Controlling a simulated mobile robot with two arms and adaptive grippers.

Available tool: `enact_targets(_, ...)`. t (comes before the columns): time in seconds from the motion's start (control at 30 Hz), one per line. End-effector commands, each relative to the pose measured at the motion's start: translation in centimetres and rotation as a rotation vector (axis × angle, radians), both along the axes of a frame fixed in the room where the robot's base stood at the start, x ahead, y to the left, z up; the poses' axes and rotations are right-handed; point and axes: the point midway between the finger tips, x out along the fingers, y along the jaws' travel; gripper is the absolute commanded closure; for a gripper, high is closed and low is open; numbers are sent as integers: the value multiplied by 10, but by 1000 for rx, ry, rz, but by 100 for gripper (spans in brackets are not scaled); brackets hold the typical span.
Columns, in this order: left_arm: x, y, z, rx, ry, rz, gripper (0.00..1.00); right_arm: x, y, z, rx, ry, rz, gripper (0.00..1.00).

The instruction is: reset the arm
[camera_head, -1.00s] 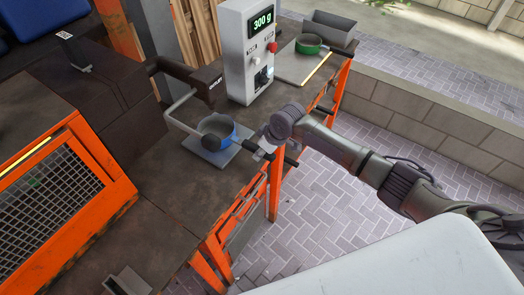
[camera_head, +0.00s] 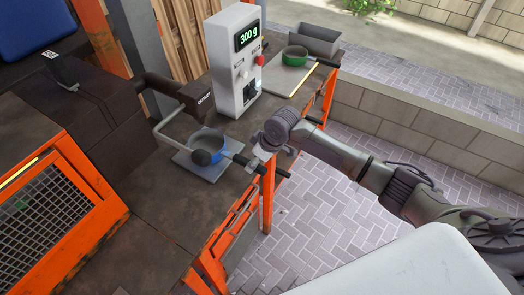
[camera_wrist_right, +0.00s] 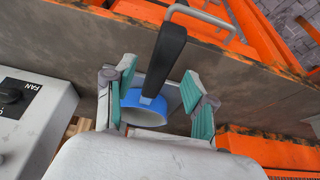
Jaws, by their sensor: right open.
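A blue pan (camera_head: 208,146) with a black handle sits on a pale square plate (camera_head: 187,160) on the dark workbench. My right gripper (camera_head: 259,160) is beside the end of the handle, at the bench's front edge. In the right wrist view, its teal-padded fingers (camera_wrist_right: 158,98) are apart. The black handle (camera_wrist_right: 167,55) and the blue pan (camera_wrist_right: 144,106) show between and beyond them. I cannot tell whether a finger touches the handle. My left gripper is not in view.
A grey control box (camera_head: 231,65) reading 300 g stands behind the pan. A green pan (camera_head: 295,56) and a grey bin (camera_head: 315,40) are farther back. A dark outlet arm (camera_head: 188,94) reaches over the bench. An orange mesh cage (camera_head: 50,210) stands at left. Paved floor is clear at right.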

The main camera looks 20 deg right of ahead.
Motion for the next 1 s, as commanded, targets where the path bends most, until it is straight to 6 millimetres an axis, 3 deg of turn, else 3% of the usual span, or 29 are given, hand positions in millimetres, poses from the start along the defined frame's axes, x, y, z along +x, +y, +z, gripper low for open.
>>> enact_targets(0.3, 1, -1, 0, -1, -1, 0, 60, -19, -16, 60, -1, -4, 0, 45)
enact_targets(0.5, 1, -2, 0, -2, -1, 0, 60, -24, -20, 76, 0, -1, -1, 45)
enact_targets(0.77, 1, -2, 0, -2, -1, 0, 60, -34, -11, 70, 6, 3, 9, 45)
enact_targets(0.87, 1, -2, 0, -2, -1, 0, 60, -56, 8, 54, 18, 8, 27, 45)
enact_targets(1.0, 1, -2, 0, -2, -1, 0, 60, -106, 40, 29, 48, 3, 24, 45)
